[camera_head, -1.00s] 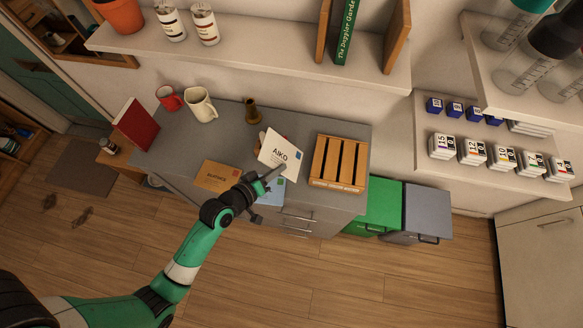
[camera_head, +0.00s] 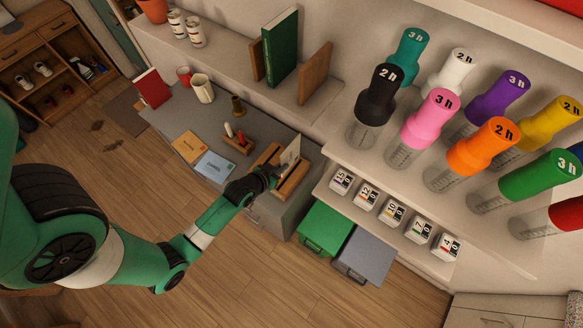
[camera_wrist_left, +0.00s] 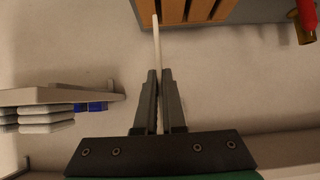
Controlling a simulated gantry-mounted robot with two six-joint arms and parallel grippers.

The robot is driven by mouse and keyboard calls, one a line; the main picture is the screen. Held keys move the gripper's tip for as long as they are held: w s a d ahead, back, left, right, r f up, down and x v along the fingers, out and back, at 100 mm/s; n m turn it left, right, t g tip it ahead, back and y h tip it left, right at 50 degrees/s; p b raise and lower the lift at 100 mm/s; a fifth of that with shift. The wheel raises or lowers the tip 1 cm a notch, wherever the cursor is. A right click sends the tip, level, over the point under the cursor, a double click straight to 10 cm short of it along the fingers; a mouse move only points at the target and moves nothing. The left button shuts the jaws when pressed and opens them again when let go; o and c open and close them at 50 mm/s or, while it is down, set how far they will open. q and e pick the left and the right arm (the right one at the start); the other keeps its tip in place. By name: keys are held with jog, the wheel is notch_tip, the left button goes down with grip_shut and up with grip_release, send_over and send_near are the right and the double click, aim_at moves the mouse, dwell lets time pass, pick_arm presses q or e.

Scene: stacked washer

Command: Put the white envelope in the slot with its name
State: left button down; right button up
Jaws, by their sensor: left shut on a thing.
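The white envelope (camera_head: 290,151) stands nearly upright at the wooden slot rack (camera_head: 294,184) on the grey cabinet top. My left gripper (camera_head: 270,174) is shut on it. In the left wrist view the envelope (camera_wrist_left: 156,42) shows edge-on as a thin strip between the fingertips (camera_wrist_left: 159,76). Its far end overlaps the rack (camera_wrist_left: 203,10) near the rack's left side. I cannot tell whether its edge is inside a slot or just above it. The rack's name labels are not readable now. My right gripper is not in view.
A tan envelope (camera_head: 189,147) and a blue envelope (camera_head: 214,166) lie on the cabinet top (camera_head: 180,112), left of the rack. A small wooden holder (camera_head: 238,146) stands close behind. Shelves with shaker bottles (camera_head: 484,152) and small boxes (camera_head: 392,210) are at the right.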

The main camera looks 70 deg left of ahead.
pick_arm(q)
jog(key=shift+s+a, duration=0.2)
jog(key=b, duration=0.5)
send_over(282, 181)
jog(key=d, duration=0.1)
jog(key=f, duration=0.5)
jog(key=shift+s+f, duration=0.2)
jog(key=shift+f, duration=0.2)
dwell(1.0)
jog(key=shift+f+b, duration=2.75)
jog(key=shift+f, duration=0.55)
jog(key=c, duration=0.9)
grip_release()
